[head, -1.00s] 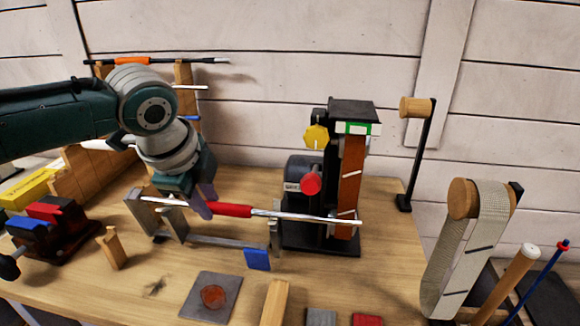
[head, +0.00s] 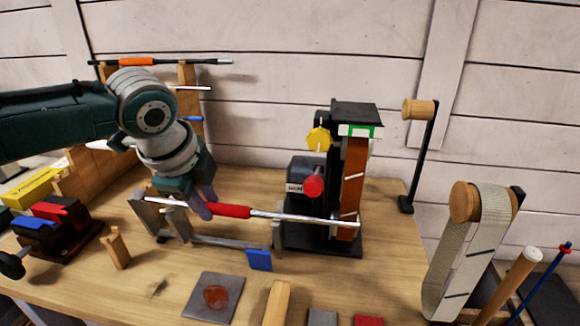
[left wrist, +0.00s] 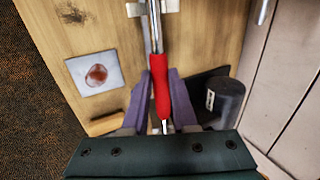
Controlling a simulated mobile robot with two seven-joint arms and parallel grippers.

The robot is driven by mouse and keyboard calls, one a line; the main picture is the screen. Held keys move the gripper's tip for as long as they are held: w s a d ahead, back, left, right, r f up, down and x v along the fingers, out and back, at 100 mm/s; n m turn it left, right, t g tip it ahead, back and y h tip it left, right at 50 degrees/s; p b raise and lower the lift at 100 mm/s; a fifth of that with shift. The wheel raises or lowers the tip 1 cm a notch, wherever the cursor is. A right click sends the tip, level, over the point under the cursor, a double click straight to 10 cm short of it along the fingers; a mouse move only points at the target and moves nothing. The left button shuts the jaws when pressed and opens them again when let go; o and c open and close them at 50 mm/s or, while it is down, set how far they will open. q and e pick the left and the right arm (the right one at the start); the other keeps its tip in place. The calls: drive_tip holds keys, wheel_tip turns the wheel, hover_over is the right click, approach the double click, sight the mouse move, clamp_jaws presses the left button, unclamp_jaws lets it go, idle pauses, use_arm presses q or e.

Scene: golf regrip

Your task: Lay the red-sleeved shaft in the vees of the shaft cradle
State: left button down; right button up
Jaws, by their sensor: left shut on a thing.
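My left gripper (head: 207,206) is shut on the red-sleeved shaft at its red sleeve (head: 232,211). In the left wrist view, the sleeve (left wrist: 160,88) lies between the purple fingers (left wrist: 163,95). The shaft's bare metal (head: 310,219) reaches right, past the cradle, in front of the grinder. The grey shaft cradle (head: 228,242) stands on the bench under the shaft, with upright posts at left and right. The shaft runs roughly along the cradle at the height of the post tops. I cannot tell whether it touches the vees. My right gripper is not in view.
A belt grinder (head: 347,190) with a red knob (head: 313,186) stands close behind the shaft's right part. A blue block (head: 259,260) and a grey plate (head: 213,297) lie in front of the cradle. A red-and-blue vise (head: 60,225) stands at left. A rack holds shafts behind my arm.

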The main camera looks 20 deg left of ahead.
use_arm(q)
drive_tip(key=shift+a, duration=0.2)
drive_tip(key=c, duration=0.6)
unclamp_jaws()
drive_tip(key=shift+s+r, duration=0.1)
drive_tip(key=p+v, duration=0.1)
drive_tip(key=v, duration=0.8)
drive_tip(key=shift+s+r+p, duration=0.15)
drive_tip(key=shift+r+p, duration=0.15)
drive_tip(key=shift+r, duration=0.05)
